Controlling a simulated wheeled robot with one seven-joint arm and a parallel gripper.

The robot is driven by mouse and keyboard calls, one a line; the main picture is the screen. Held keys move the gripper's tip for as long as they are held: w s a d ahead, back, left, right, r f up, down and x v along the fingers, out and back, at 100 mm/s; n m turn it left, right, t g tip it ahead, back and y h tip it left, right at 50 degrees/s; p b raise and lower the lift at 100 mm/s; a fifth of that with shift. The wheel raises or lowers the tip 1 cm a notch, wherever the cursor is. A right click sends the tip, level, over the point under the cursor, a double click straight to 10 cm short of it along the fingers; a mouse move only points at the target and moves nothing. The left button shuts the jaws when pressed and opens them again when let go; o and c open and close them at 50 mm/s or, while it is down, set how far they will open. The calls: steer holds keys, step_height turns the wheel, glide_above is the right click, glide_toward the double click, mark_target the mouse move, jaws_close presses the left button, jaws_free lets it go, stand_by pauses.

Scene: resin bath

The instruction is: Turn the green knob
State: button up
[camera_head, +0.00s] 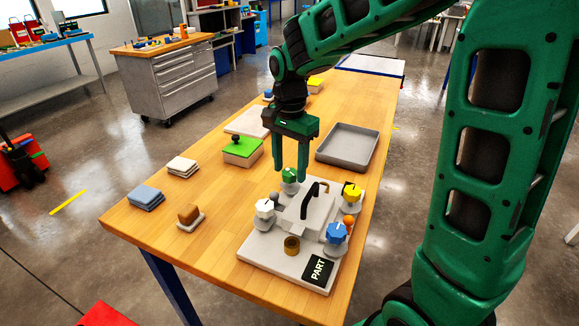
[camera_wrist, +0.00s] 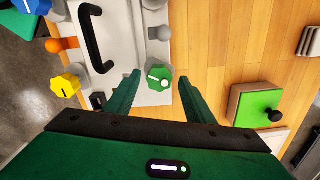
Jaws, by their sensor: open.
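The green knob (camera_head: 289,175) stands at the far edge of a light grey panel (camera_head: 262,262) on the wooden table. It has a lobed rim and a white mark on its face. In the wrist view the green knob (camera_wrist: 158,79) appears between my two fingertips, with a small gap on each side. My gripper (camera_head: 288,171) is open and points down over the knob, with its fingertips close to the knob's height. I cannot tell whether the fingers reach down beside it.
A white knob (camera_head: 264,208), yellow knob (camera_head: 352,193), blue knob (camera_head: 336,232) and orange ball (camera_head: 348,221) surround a black handle (camera_head: 308,200) on the panel. A grey tray (camera_head: 347,162) and green-topped box (camera_head: 242,153) stand beyond.

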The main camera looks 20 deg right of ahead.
steer(key=shift+f, duration=0.2)
steer(key=c, duration=1.1)
steer(key=shift+o, duration=0.2)
steer(key=shift+d, duration=0.1)
steer(key=shift+n, duration=0.3)
